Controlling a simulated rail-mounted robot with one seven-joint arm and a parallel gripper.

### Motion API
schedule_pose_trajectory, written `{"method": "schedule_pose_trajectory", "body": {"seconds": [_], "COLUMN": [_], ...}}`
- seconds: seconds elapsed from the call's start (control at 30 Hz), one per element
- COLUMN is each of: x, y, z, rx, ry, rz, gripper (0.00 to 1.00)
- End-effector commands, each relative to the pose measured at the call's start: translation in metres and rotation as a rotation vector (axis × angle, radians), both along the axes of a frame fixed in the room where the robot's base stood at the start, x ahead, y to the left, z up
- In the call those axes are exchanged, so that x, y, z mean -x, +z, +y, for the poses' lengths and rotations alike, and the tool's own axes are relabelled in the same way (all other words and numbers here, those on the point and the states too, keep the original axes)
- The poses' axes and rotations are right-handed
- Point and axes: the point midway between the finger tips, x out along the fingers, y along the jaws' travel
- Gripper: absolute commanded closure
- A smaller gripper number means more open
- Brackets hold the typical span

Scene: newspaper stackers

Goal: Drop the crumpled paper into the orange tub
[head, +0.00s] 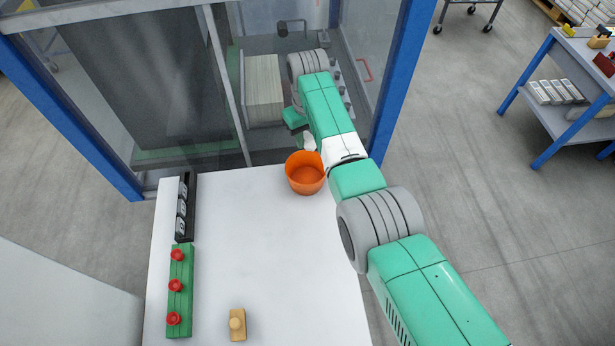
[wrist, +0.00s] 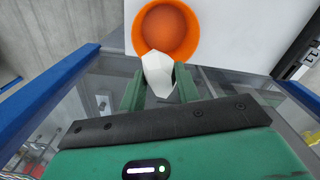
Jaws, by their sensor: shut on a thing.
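The orange tub (head: 305,174) stands at the far edge of the white table, and it looks empty in the head view. It also shows at the top of the wrist view (wrist: 166,30). My gripper (wrist: 158,88) is shut on the white crumpled paper (wrist: 159,74), which sticks out between the two green fingers. In the wrist view the paper overlaps the near rim of the tub. In the head view the paper (head: 309,143) is a small white patch just beyond the tub's far rim, partly hidden by my arm.
On the white table (head: 270,250) are a green box with red buttons (head: 179,290), a black switch panel (head: 185,207) and a wooden block with a knob (head: 237,324). A blue-framed glass enclosure (head: 398,80) stands beyond the table. The table's middle is clear.

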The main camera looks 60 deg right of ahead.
Motion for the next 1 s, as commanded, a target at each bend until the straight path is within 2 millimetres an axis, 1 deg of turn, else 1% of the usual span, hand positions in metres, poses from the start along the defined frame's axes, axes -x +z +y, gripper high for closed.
{"method": "schedule_pose_trajectory", "body": {"seconds": [0.03, 0.17, 0.27, 0.47, 0.5, 0.57, 0.6, 0.63, 0.87, 0.93, 1.0], "x": [0.000, 0.000, 0.000, 0.000, 0.000, 0.000, 0.000, 0.000, 0.000, 0.000, -0.001], "y": [-0.015, -0.032, -0.035, -0.033, -0.033, -0.033, -0.033, -0.033, -0.032, -0.027, -0.015], "z": [0.000, 0.000, 0.000, 0.000, 0.000, 0.000, 0.000, 0.000, 0.000, 0.000, 0.000], "rx": [0.000, 0.000, 0.001, 0.000, 0.000, 0.000, 0.000, 0.000, 0.000, 0.001, 0.003], "ry": [0.000, 0.000, 0.000, 0.000, 0.000, 0.000, 0.000, 0.000, 0.000, 0.000, 0.000], "rz": [0.000, 0.000, -0.001, 0.000, 0.000, 0.000, 0.000, 0.000, 0.000, -0.001, -0.002], "gripper": [0.89, 0.89, 0.89, 0.89, 0.64, 0.52, 0.44, 0.43, 0.43, 0.43, 0.43]}}
